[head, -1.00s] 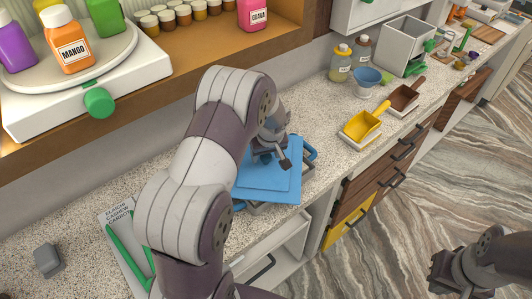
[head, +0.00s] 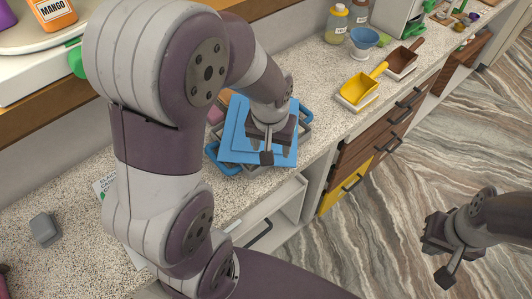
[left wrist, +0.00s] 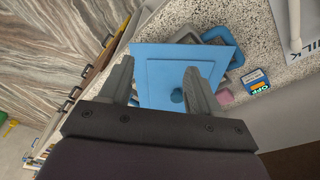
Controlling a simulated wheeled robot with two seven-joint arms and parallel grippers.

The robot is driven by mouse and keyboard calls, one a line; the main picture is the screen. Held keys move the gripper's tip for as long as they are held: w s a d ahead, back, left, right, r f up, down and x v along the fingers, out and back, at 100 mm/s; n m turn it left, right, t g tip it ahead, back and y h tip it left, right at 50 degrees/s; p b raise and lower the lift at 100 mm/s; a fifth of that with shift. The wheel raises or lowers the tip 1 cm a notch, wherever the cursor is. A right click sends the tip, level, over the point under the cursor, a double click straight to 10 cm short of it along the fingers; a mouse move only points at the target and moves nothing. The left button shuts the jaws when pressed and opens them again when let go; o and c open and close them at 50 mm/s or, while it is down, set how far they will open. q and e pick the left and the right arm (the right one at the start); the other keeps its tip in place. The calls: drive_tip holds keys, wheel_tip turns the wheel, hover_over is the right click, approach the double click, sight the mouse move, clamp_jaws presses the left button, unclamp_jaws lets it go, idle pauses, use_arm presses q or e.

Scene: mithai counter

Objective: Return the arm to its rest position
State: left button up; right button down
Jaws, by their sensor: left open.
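My left arm fills the middle of the head view. My left gripper (head: 272,150) is over the blue lid (head: 236,143) on the counter. In the left wrist view the left gripper (left wrist: 158,82) is open, with nothing held between its fingers. The flat blue lid (left wrist: 152,55) with its round knob (left wrist: 177,97) lies beyond the fingers; I cannot tell the exact gap. The lid rests on a grey tray with blue handles (left wrist: 235,55). My right gripper (head: 445,248) hangs over the floor at the lower right, apart from the counter; its finger opening is unclear.
A yellow scoop (head: 362,88), a brown scoop (head: 402,60) and a blue funnel (head: 363,38) stand farther along the counter. A grey block (head: 44,230) lies at the left.

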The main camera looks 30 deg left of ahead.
use_arm(q)
drive_tip(key=s+d+f+m, duration=0.1)
drive_tip(key=s+d+m, duration=0.1)
drive_tip(key=s, duration=0.4)
drive_tip(key=shift+f+m, duration=0.3)
drive_tip(key=shift+f, duration=0.05)
drive_tip(key=shift+s, duration=0.1)
idle(0.4)
